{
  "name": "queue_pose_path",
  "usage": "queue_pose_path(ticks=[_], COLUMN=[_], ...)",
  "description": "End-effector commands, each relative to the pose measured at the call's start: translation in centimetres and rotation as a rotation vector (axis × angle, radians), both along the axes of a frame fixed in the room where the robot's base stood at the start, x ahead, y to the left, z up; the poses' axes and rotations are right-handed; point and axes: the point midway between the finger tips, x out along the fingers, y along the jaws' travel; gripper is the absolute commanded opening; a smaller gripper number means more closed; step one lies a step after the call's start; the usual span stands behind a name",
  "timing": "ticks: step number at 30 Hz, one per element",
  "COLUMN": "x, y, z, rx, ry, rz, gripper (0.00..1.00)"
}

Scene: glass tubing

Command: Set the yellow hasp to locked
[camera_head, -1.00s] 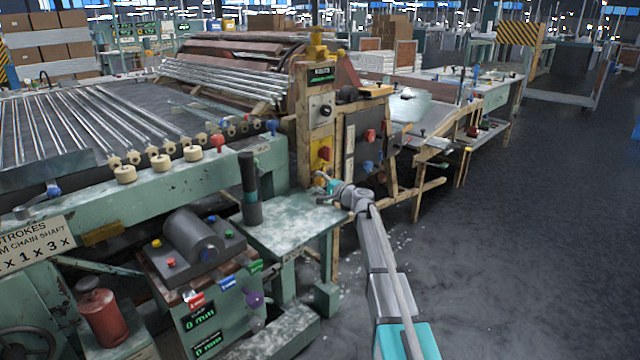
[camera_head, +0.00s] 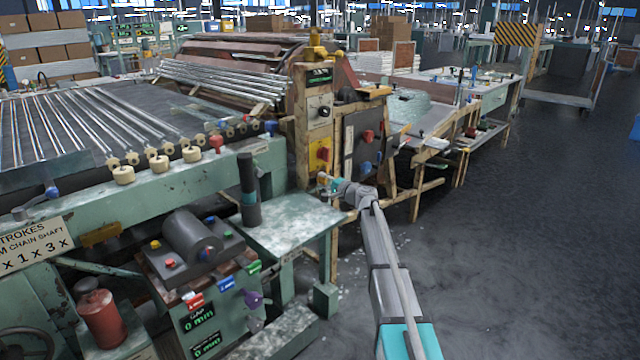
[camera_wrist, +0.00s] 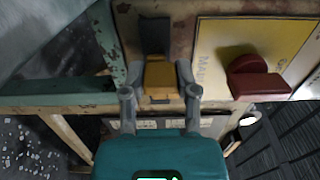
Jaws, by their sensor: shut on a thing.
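The yellow hasp (camera_wrist: 159,78) shows in the wrist view, on the worn edge of the wooden cabinet post, just below a dark block (camera_wrist: 155,36). My gripper (camera_wrist: 160,88) is shut on the hasp, with one finger on each side of it. In the head view my gripper (camera_head: 326,181) is at the front of the cabinet post, low beside the yellow panel. The hasp is too small to make out there. I cannot tell its locked or unlocked position.
A dark red knob (camera_wrist: 256,78) on a yellow plate (camera_wrist: 222,48) sits close to the right of the hasp. A green bar (camera_wrist: 55,88) runs along the left. In the head view, a green table (camera_head: 290,222) stands left of my arm, and open floor (camera_head: 500,270) lies right.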

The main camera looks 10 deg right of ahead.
Motion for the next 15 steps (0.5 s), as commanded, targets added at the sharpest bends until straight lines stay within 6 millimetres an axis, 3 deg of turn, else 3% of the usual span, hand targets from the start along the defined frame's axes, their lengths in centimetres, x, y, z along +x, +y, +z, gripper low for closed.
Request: queue_pose_path(ticks=[5, 6, 11, 15], x=[0.34, 0.35, 0.32, 0.25], y=[-0.41, -0.45, -0.43, -0.39], z=[0.04, 0.05, 0.04, 0.04], rx=[0.001, 0.001, 0.001, 0.001], ry=[0.000, 0.000, 0.000, 0.000], rz=[-0.011, -0.012, -0.011, -0.010], gripper=[0.00, 0.41, 0.71, 0.74])
